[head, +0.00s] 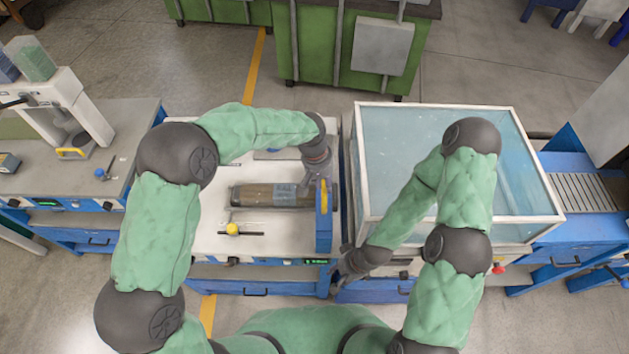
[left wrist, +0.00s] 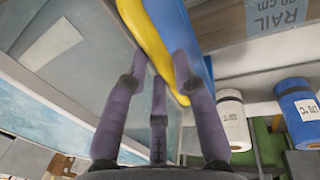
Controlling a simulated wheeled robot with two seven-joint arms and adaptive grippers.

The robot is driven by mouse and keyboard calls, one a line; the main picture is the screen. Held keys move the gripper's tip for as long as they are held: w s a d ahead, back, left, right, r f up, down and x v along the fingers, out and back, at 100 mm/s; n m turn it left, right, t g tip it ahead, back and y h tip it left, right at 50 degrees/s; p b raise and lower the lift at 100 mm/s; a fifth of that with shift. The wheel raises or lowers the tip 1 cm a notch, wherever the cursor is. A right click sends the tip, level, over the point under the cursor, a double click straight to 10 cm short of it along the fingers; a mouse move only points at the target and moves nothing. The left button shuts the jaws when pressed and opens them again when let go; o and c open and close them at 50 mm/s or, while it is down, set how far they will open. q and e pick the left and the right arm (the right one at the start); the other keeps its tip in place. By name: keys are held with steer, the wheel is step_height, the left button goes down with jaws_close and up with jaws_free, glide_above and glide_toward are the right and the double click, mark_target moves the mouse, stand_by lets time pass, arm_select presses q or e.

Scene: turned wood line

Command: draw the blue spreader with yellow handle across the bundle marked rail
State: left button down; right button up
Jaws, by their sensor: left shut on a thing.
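The bundle marked rail (head: 250,195) is a brown cylinder with a pale blue label, lying sideways on the pale bench top. Its label, reading RAIL, shows at the top right of the left wrist view (left wrist: 278,14). The blue spreader (head: 323,238) stands at the bundle's right end, with its yellow handle (head: 323,197) facing the tank side. My left gripper (head: 321,176) is shut on the spreader by the handle; its purple fingers (left wrist: 160,75) show against the yellow and blue in the wrist view. My right gripper (head: 345,272) is low by the bench's front edge; its fingers are unclear.
A large pale blue tank (head: 388,104) with a white rim stands to the right. A small yellow-knobbed tool (head: 232,229) lies in front of the bundle. White (left wrist: 232,122) and blue (left wrist: 297,112) rolls with temperature labels show in the wrist view.

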mark_target(319, 193)
arm_select(q)
steer(key=shift+d, duration=0.15)
steer(key=c, duration=1.2)
jaws_free()
steer(key=shift+o, duration=1)
steer(key=shift+d, duration=0.2)
steer(key=shift+a, duration=0.1)
steer(key=shift+r, duration=0.1)
step_height(319, 193, up, 12)
steer(key=a, duration=0.2)
steer(key=shift+f, duration=0.2)
steer(key=shift+a+f, duration=0.1)
